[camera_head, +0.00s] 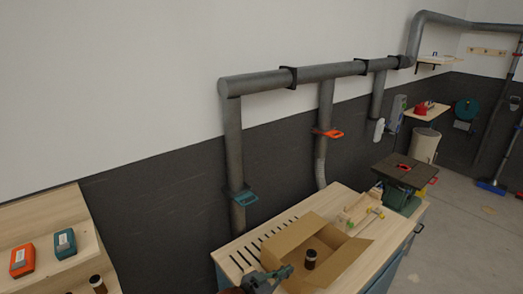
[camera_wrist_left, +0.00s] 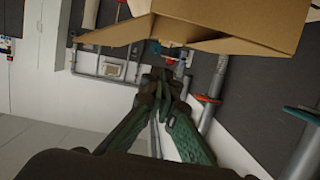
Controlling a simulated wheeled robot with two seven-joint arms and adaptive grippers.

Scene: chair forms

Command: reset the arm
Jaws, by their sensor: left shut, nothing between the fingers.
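My left gripper (camera_head: 286,270) shows at the bottom of the head view, dark with green fingers. It is at the near left side of the open cardboard box (camera_head: 291,238); I cannot tell whether it touches it. In the left wrist view the green fingers (camera_wrist_left: 161,82) meet at their tips with nothing between them. The box (camera_wrist_left: 235,20) fills the upper part of that view, beyond the fingertips. My right gripper is in neither view.
A green machine (camera_head: 402,198) stands at the bench's far end. A shelf (camera_head: 62,213) with an orange device (camera_head: 22,261) and a teal device (camera_head: 65,243) is at left. Grey pipes (camera_head: 318,72) run along the wall.

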